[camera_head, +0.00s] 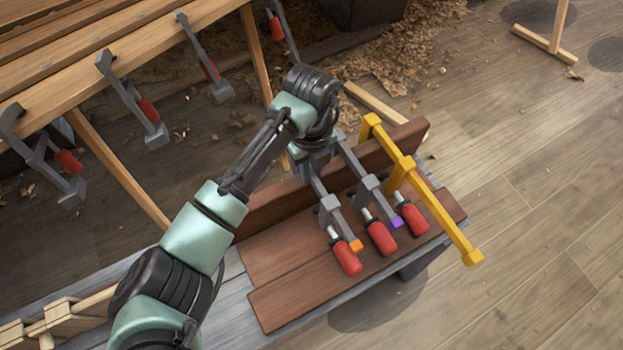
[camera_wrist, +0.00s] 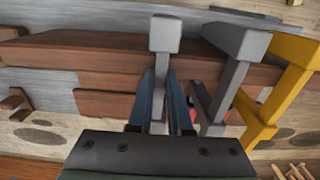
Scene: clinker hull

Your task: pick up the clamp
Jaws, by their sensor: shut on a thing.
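A grey clamp with a red handle and an orange bar end (camera_head: 331,212) is the leftmost of three clamps at the brown boards. My gripper (camera_head: 313,168) is over its upper bar; the arm hides the clamp's far end in the head view. In the wrist view my gripper (camera_wrist: 160,105) is shut on this clamp's bar, and its grey head (camera_wrist: 165,35) sticks out beyond the fingers. I cannot tell whether it is clear of the boards. A second grey clamp with a purple end (camera_head: 371,187) and a yellow clamp (camera_head: 436,212) stand close on the right.
The brown boards (camera_head: 275,308) lie on a grey bench, with an upright plank (camera_head: 268,211) behind the clamps. More clamps (camera_head: 133,100) hang from a planked wooden structure (camera_head: 80,70) at upper left. Shavings (camera_head: 420,60) cover the floor behind; the floor at right is mostly clear.

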